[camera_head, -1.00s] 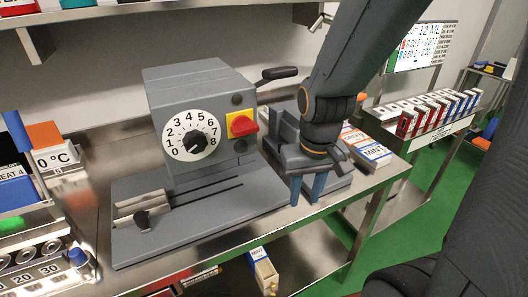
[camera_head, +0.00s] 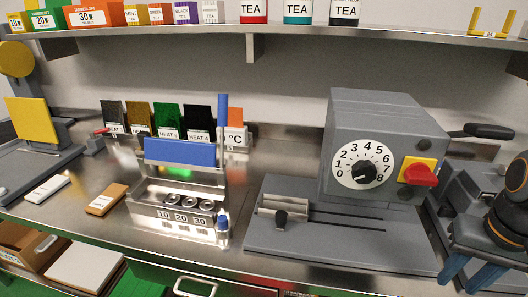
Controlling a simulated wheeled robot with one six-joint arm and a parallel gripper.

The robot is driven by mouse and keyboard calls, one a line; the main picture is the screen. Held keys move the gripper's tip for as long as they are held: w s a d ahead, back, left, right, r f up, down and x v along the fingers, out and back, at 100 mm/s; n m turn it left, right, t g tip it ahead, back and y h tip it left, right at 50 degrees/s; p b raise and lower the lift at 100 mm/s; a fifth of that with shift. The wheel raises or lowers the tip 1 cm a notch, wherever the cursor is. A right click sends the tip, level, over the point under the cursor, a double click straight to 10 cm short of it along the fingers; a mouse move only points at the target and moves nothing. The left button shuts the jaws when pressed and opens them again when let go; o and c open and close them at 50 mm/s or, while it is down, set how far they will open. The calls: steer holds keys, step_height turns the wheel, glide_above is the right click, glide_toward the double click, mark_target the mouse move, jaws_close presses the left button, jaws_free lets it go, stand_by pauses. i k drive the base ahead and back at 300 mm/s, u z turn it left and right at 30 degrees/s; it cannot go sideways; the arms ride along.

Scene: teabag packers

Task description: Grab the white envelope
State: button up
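A small flat white packet (camera_head: 46,189) lies on the steel bench at the left, left of a similar brown packet (camera_head: 107,199). It looks like the white envelope, but it is too small to be sure. My gripper (camera_head: 468,273) is at the lower right edge of the view, in front of the grey machine's right side and far from the white packet. Its two blue fingers point down and stand apart, with nothing seen between them. Part of the gripper and most of my arm are cut off by the picture edge.
A blue-topped sealer (camera_head: 180,153) stands beside the packets. A grey dial machine (camera_head: 385,130) stands between it and my gripper. A yellow-plated device (camera_head: 32,122) is at far left. A shelf (camera_head: 300,35) of tea boxes runs above.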

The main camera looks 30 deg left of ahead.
mark_target(44, 191)
steer(key=u, duration=3.2)
steer(key=k, duration=0.6)
steer(key=u, duration=0.75)
steer(key=i, duration=2.85)
steer(key=z, duration=0.6)
steer(key=i, duration=1.35)
steer(key=z, duration=1.7)
steer(key=i, duration=0.95)
steer(key=z, duration=0.7)
